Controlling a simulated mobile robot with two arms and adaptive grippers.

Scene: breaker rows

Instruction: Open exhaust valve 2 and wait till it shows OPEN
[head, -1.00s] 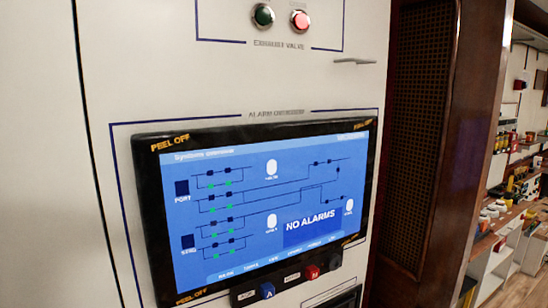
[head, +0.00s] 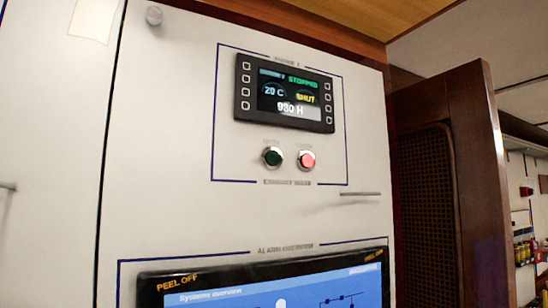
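A small black engine display (head: 284,95) sits high on the white cabinet door. It reads STOPPED in green, 20 C, SHUT in yellow and 980 H. Below it are a dark green push button (head: 272,157) and a lit red push button (head: 306,160), side by side in a blue-lined frame. The label under the buttons is too small to read now; in the earlier view it reads EXHAUST VALVE. Neither of my grippers is in view.
A large alarm screen (head: 270,285) is partly visible below, with a "Systems overview" heading. A thin metal handle (head: 360,194) sticks out right of the buttons. A dark wooden panel (head: 470,170) stands at the right, with shelves beyond.

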